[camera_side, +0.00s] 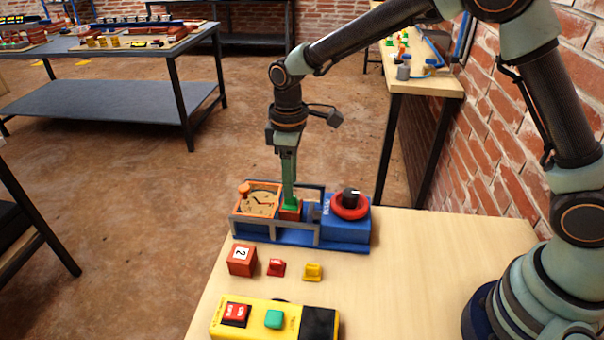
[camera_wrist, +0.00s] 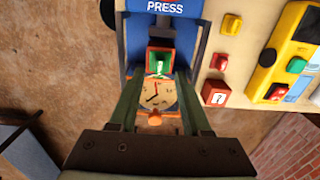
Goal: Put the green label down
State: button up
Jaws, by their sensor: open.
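The green label (camera_side: 291,204) sits on or against a small red block (camera_side: 290,213) in the middle of the blue fixture (camera_side: 270,238). In the wrist view the green label (camera_wrist: 161,63) shows just beyond my fingertips, with red and white on or beside it. My gripper (camera_side: 289,195) points straight down over the fixture, its tips close to the label. In the wrist view my gripper (camera_wrist: 157,76) is open, with a finger on each side. I cannot tell whether the fingers touch the label.
An orange dial clock (camera_side: 260,202) stands left of the label, and a red ring with a black knob (camera_side: 350,204) stands right. A grey frame (camera_side: 317,215) surrounds the middle.

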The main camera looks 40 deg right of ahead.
jog(key=s+d+r+m+t, duration=0.1)
jog(key=s+d+r+m, duration=0.2)
jog(key=r, duration=1)
jog(key=s+d+r+m+t, duration=0.1)
jog(key=s+d+m+t, duration=0.3)
jog(key=s+d, duration=0.7)
jog(key=shift+s+d+r+m+t, duration=0.15)
jog(key=shift+s+r+m+t, duration=0.2)
jog(key=shift+s+m, duration=0.7)
